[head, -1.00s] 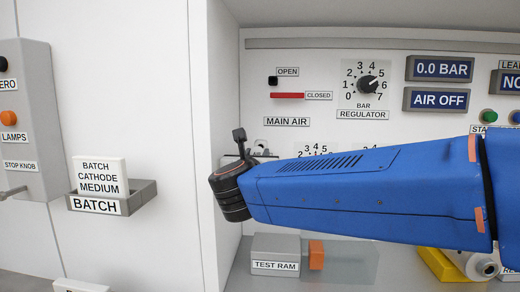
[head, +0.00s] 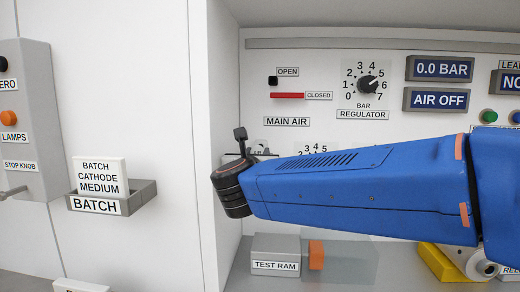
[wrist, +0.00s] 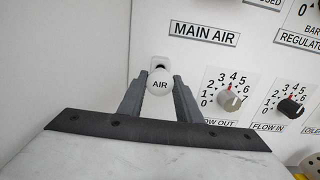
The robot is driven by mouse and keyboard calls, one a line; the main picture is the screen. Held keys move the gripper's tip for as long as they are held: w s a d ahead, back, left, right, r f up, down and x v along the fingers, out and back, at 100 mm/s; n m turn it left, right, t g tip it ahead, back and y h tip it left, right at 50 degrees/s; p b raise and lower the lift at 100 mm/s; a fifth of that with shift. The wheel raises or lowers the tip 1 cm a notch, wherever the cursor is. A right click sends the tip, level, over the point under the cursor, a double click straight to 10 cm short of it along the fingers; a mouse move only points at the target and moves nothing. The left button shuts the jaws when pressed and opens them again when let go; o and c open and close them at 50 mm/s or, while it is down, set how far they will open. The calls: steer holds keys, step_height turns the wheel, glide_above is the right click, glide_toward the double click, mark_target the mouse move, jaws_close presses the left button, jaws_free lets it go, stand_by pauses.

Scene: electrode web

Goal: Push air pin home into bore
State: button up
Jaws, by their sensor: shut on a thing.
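In the wrist view, the air pin (wrist: 160,83) has a round white head marked AIR. It sits between the fingers of my gripper (wrist: 159,90), which is shut on it. Behind the pin, a small white block with a dark opening (wrist: 160,63) shows close to the wall, left of the MAIN AIR label (wrist: 205,34). The pin's shaft and most of the bore are hidden behind the head, so I cannot tell how deep the pin sits. In the head view, my blue arm and black wrist hide the gripper's fingers and the pin.
The red main air lever (head: 287,95) lies level beside the CLOSED label. The displays read 0.0 BAR (head: 442,68) and AIR OFF (head: 436,100). A white side wall (head: 218,120) stands close left of my wrist. The test ram (head: 277,254) is below my arm.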

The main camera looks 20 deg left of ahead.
steer(key=shift+x, duration=1.95)
stand_by(0.7)
steer(key=o, duration=1.3)
steer(key=shift+d, duration=0.1)
steer(key=shift+c, duration=0.2)
steer(key=v, duration=0.9)
